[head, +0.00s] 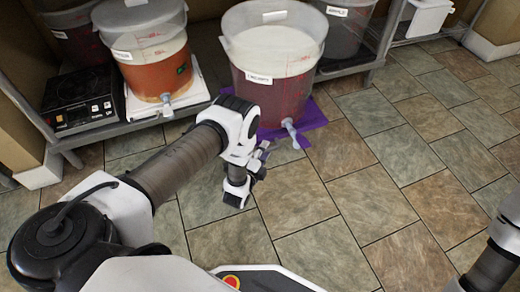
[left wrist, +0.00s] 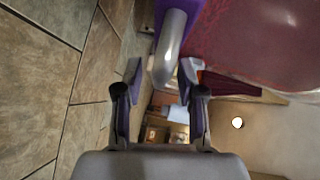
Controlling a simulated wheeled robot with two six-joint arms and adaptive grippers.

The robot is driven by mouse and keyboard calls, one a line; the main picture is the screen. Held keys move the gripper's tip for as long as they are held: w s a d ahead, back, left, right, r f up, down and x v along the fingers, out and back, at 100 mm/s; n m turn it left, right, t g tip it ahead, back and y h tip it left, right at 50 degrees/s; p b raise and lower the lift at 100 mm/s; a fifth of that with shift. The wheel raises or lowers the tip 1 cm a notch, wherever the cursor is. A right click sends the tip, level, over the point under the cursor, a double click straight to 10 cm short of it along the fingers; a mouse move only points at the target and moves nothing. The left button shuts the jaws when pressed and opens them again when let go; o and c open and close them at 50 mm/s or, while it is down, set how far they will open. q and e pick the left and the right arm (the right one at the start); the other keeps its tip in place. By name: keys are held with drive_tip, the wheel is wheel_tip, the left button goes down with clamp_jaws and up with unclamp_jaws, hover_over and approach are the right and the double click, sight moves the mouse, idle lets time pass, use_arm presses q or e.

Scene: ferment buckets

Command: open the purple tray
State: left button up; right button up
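The purple tray (head: 312,112) lies under a large clear bucket (head: 275,65) of dark red liquid; its right corner shows beyond the bucket, and most of it is hidden. The bucket's pale spigot (head: 291,133) sticks out over the front. In the left wrist view purple (left wrist: 200,12) shows beside the red bucket (left wrist: 245,45), and the spigot (left wrist: 171,45) reaches down toward the gap between my fingertips. My left gripper (head: 256,168) is open and empty, in front of and left of the spigot; it also shows in the left wrist view (left wrist: 160,82). My right gripper is out of view.
A grey shelf edge (head: 350,70) runs behind. Tiled floor (head: 400,180) is clear at the right.

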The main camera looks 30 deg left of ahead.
use_arm(q)
drive_tip(key=s+r, duration=0.1)
drive_tip(key=s, duration=1)
drive_tip(key=shift+s+d+r, duration=0.2)
drive_tip(key=shift+d+r, duration=0.15)
drive_tip(key=shift+d, duration=0.05)
drive_tip(key=w+r, duration=0.6)
drive_tip(key=r, duration=0.3)
drive_tip(key=s+d+f+n+g+h+p, duration=0.1)
drive_tip(key=s+f+n+g, duration=0.2)
drive_tip(key=s+n+g, duration=0.8)
drive_tip(key=s+d+f+n+g, duration=0.1)
drive_tip(key=s+f+n+g, duration=0.3)
drive_tip(key=s, duration=1.3)
wheel_tip(320, 180, up, 39)
drive_tip(key=g+p, duration=0.1)
drive_tip(key=p, duration=3.7)
drive_tip(key=shift+w+d+n, duration=0.2)
drive_tip(key=shift+w+n, duration=0.05)
drive_tip(key=shift+n, duration=0.15)
